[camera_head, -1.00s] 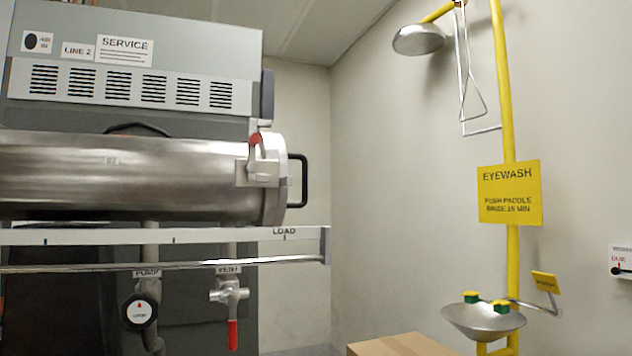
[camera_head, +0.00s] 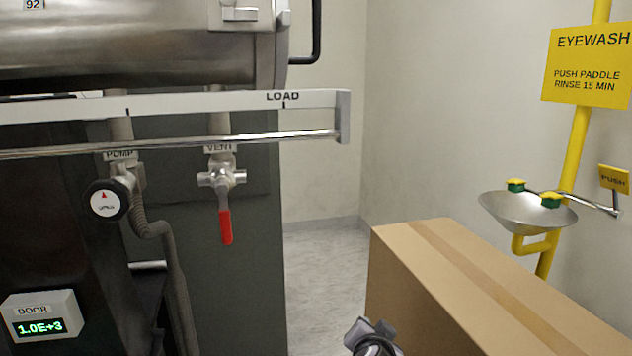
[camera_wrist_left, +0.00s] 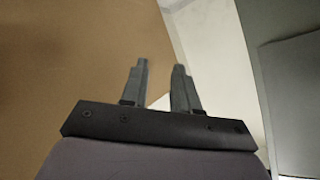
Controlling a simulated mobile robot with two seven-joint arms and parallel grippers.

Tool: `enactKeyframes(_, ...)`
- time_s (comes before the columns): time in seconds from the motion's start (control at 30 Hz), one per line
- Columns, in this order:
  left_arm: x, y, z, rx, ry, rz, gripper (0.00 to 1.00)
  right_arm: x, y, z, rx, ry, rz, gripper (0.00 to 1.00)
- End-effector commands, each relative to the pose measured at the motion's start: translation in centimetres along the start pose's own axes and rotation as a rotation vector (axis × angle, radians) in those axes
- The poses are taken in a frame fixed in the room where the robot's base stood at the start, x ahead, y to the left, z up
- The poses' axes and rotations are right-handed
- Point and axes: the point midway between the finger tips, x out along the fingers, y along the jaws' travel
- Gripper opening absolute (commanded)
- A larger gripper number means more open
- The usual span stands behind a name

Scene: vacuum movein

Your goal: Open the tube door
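The steel tube (camera_head: 130,45) lies across the upper left of the head view, cut off by the top edge. Its door (camera_head: 270,60) is at the right end, with a black handle (camera_head: 317,35) and part of a latch (camera_head: 240,14) showing. The door appears closed. Below, the vent valve (camera_head: 222,178) has its red lever (camera_head: 225,226) hanging down. My left gripper (camera_wrist_left: 162,75) is open and empty in the left wrist view. A grey gripper part (camera_head: 372,338) shows at the bottom of the head view, well below the tube. My right gripper is not identifiable.
A white rail (camera_head: 180,104) marked LOAD and a metal bar run below the tube. A pump knob (camera_head: 106,200) and a door display (camera_head: 42,318) reading 1.0E+3 are at left. A cardboard box (camera_head: 470,290) and an eyewash basin (camera_head: 530,210) stand at right. Floor shows between cabinet and box.

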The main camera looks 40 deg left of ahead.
Motion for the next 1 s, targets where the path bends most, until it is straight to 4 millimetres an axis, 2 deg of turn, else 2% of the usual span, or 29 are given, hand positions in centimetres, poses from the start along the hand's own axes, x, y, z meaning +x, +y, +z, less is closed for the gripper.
enactKeyframes(0.03, -0.3, -1.5, -3.3, -0.012, 0.012, -0.054, 0.3, -0.1, 0.0, -0.1, 0.0, -0.001, 0.0, 0.41)
enactKeyframes(0.17, -1.8, -5.5, -10.1, -0.05, 0.02, -0.21, 0.3, -0.3, 0.0, -0.3, 0.0, -0.001, 0.0, 0.41)
enactKeyframes(0.27, -3.9, -8.8, -15.1, -0.096, 0.029, -0.335, 0.3, -0.4, 0.0, -0.5, 0.0, -0.002, 0.0, 0.41)
enactKeyframes(0.4, -8.4, -13.7, -21.5, -0.191, 0.047, -0.513, 0.3, -0.6, 0.0, -0.7, 0.0, -0.002, 0.0, 0.41)
enactKeyframes(0.47, -10.9, -15.8, -24.0, -0.24, 0.057, -0.591, 0.3, -0.6, 0.0, -0.8, 0.0, -0.002, 0.0, 0.41)
enactKeyframes(0.6, -17.6, -20.3, -28.9, -0.382, 0.085, -0.767, 0.3, -0.8, 0.0, -1.0, 0.0, -0.002, 0.0, 0.41)
enactKeyframes(0.7, -22.8, -23.0, -31.4, -0.495, 0.107, -0.881, 0.3, -0.9, 0.0, -1.1, 0.001, -0.002, 0.0, 0.41)
enactKeyframes(0.8, -27.4, -25.0, -33.0, -0.602, 0.125, -0.974, 0.3, -0.9, 0.0, -1.2, 0.0, -0.001, 0.0, 0.41)
enactKeyframes(0.9, -30.9, -26.3, -33.8, -0.69, 0.141, -1.04, 0.3, -1.0, 0.0, -1.3, 0.0, -0.001, 0.0, 0.41)
enactKeyframes(1.0, -33.2, -27.1, -34.1, -0.747, 0.152, -1.081, 0.3, -1.0, 0.0, -1.3, 0.0, -0.001, 0.0, 0.41)
